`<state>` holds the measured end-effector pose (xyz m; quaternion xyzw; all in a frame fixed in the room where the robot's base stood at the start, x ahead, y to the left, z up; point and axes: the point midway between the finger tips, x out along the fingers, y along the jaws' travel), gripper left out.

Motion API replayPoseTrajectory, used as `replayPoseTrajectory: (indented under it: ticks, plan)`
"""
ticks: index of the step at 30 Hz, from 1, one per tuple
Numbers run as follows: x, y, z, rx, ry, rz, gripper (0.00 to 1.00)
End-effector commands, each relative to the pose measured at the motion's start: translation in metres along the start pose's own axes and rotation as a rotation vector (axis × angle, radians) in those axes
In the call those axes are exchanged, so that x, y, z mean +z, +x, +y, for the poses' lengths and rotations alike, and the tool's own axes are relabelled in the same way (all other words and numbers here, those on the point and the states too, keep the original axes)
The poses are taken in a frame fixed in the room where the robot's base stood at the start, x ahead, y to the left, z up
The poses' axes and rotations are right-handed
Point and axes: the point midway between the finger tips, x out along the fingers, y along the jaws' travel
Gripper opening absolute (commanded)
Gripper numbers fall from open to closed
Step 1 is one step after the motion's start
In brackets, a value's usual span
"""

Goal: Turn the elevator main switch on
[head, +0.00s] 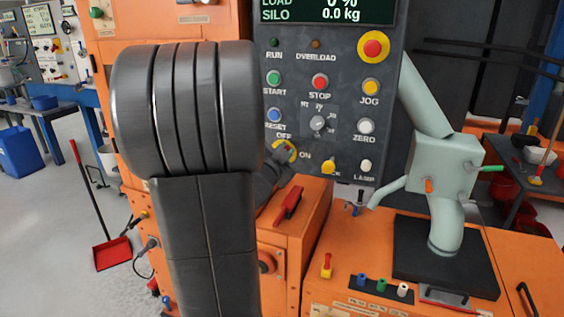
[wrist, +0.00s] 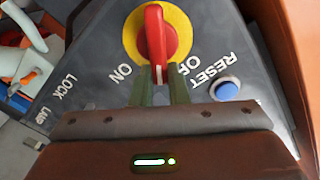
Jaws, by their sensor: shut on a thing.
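The main switch shows in the wrist view as a red handle (wrist: 155,30) on a round yellow plate (wrist: 184,30). The handle stands nearly upright in the picture, and its white-marked lower end points down between the ON label (wrist: 122,72) at left and the partly covered OFF label (wrist: 190,66) at right. My gripper (wrist: 160,86) is shut on the lower end of the handle, one finger on each side. In the head view the yellow plate (head: 289,147) shows beside my arm at the panel's lower left, and my gripper (head: 279,163) is partly hidden there.
The blue RESET button (wrist: 228,90) is close to my gripper's right in the wrist view. In the head view a yellow lock knob (head: 328,166) and a selector (head: 317,123) are near. A red-handled lever (head: 289,200) sits on the orange housing below.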

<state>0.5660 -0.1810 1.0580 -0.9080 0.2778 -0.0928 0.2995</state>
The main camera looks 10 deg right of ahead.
Motion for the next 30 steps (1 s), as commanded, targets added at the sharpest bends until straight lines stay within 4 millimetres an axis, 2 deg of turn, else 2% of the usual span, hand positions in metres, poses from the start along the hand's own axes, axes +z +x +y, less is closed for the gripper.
replayPoseTrajectory:
  ticks: [1,18,30]
  plan:
    - [0.007,-0.001,0.007,0.003,0.043,-0.005,0.00]
    - [0.012,-0.001,0.020,0.005,0.579,-0.006,0.00]
    - [0.015,-0.001,0.024,0.005,0.852,-0.007,0.00]
